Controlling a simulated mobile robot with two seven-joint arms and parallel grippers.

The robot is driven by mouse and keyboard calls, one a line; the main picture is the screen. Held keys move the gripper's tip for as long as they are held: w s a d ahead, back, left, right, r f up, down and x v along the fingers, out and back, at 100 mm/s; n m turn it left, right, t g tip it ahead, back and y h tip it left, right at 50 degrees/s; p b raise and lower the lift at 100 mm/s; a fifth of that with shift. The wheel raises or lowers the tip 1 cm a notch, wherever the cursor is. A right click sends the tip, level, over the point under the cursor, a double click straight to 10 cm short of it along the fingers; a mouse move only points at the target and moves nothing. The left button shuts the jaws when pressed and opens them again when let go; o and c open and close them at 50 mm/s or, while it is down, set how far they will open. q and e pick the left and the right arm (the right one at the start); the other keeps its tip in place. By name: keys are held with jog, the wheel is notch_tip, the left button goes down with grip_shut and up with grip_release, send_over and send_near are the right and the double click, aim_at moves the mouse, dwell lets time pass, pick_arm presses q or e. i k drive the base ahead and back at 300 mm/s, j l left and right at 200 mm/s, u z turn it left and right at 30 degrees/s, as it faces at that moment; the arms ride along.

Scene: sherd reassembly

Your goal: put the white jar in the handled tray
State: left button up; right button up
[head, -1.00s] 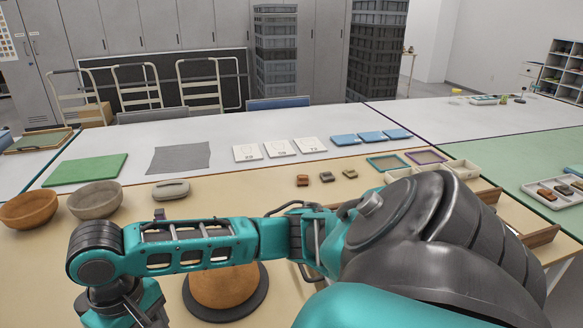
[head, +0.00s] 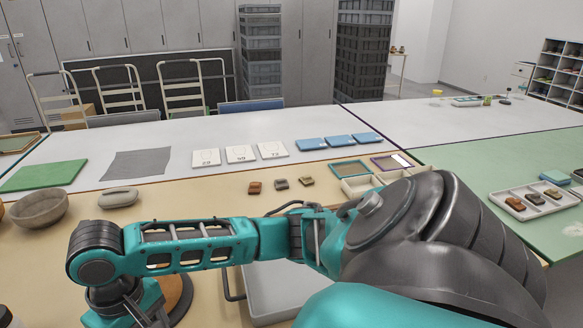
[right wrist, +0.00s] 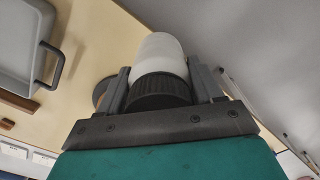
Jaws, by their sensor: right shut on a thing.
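The white jar (right wrist: 162,56) has a ribbed black lid (right wrist: 158,92) and shows in the right wrist view. My right gripper (right wrist: 168,84) is shut on it, one finger on each side near the lid. The handled tray is grey with a dark handle. In the head view the tray (head: 275,294) lies on the tan table behind my right arm, partly hidden. In the right wrist view the tray (right wrist: 18,45) is at the upper left, apart from the jar. The right fingertips and held jar do not show in the head view. My left gripper is not in view.
A brown rounded form on a dark disc (head: 180,298) is partly behind my right forearm. A grey bowl (head: 38,207) and a grey oblong thing (head: 118,197) lie at left. Small sherds (head: 281,184) and pale bins (head: 358,186) lie beyond my arm.

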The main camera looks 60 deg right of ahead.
aim_at(309, 271)
jog(key=k+l, duration=0.15)
jog(key=l, duration=0.2)
jog(key=k+l, duration=0.15)
jog(key=l, duration=0.25)
jog(key=k+l, duration=0.15)
jog(key=l, duration=0.2)
jog(key=k+l, duration=0.15)
jog(key=l, duration=0.2)
